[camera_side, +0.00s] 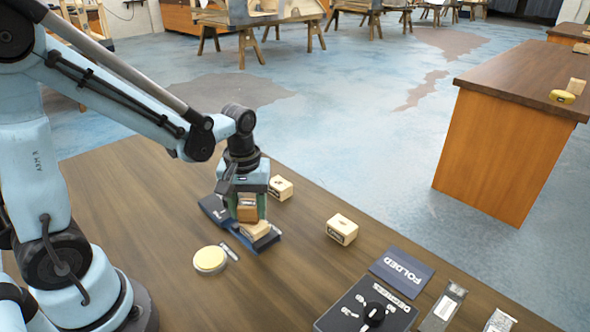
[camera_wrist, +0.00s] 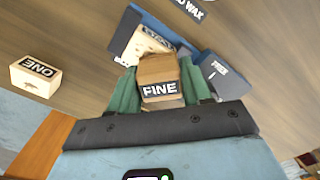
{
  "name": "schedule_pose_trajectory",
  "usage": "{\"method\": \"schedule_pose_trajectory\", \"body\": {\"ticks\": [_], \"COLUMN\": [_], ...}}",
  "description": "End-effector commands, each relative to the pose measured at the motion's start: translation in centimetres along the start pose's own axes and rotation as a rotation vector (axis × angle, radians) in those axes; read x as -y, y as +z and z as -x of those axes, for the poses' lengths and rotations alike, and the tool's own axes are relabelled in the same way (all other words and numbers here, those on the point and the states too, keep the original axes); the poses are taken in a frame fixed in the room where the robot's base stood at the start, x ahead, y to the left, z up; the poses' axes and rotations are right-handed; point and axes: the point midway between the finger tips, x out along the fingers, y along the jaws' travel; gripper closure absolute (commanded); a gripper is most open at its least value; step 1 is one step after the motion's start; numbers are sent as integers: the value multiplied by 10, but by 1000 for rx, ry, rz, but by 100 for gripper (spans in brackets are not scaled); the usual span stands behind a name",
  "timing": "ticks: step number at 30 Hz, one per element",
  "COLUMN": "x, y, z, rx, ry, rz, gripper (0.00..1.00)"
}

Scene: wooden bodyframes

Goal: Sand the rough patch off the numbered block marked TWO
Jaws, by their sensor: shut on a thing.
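My gripper (camera_side: 246,212) is shut on a brown wooden block. In the wrist view this block (camera_wrist: 158,82) has a label reading FINE and sits between the green fingers (camera_wrist: 158,92). It is held upright above or at the blue tray (camera_side: 271,244); contact below is unclear. A pale numbered block (camera_side: 280,188) lies behind my gripper in the side view; its number is not legible. Another pale block (camera_side: 342,230) lies to the right. The wrist view shows a block marked ONE (camera_wrist: 36,76) at left.
Another light wooden block (camera_side: 256,230) sits in the tray, beside the held one. A round yellow tin (camera_side: 210,259) stands left of the tray. Open tabletop surrounds the loose blocks.

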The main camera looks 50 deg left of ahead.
Motion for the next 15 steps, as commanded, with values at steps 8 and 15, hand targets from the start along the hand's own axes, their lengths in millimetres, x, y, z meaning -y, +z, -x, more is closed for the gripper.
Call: {"method": "schedule_pose_trajectory", "body": {"ticks": [8, 15], "x": [-19, -34], "y": [19, 34], "z": [0, 0], "rx": [1, 1], "ry": [0, 0], "rz": [-3, -3], "gripper": [85, 85]}}
